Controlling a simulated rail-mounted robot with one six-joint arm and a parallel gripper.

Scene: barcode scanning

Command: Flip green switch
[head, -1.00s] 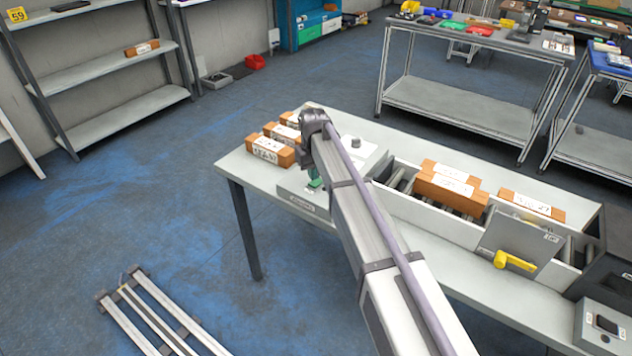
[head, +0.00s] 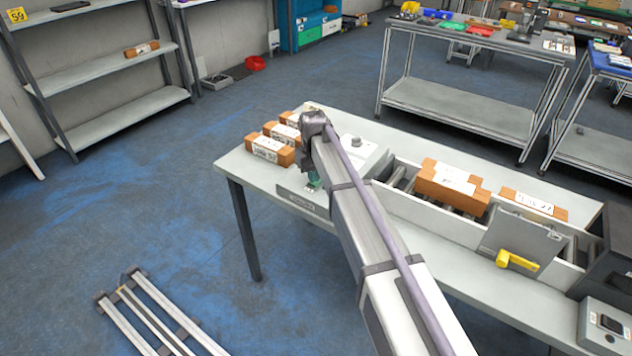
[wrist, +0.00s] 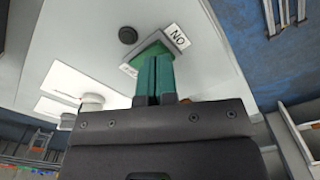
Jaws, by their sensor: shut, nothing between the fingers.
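In the wrist view, my gripper (wrist: 155,62) has two teal-green fingers pressed together, with nothing between them. Its tips are at the green switch (wrist: 172,40), which sits on a pale panel beside a white label reading ON, seen upside down. The fingers hide most of the switch, so I cannot tell its position or whether they touch it. In the head view, a green bit (head: 314,183) shows beside my arm over the panel box at the table's left end. My arm hides the rest there.
A black round knob (wrist: 128,35) stands on the panel near the switch. Orange-brown boxes (head: 270,148) lie at the table's left end. More boxes (head: 452,182) sit on the roller conveyor to the right, near a flap with a yellow handle (head: 517,261).

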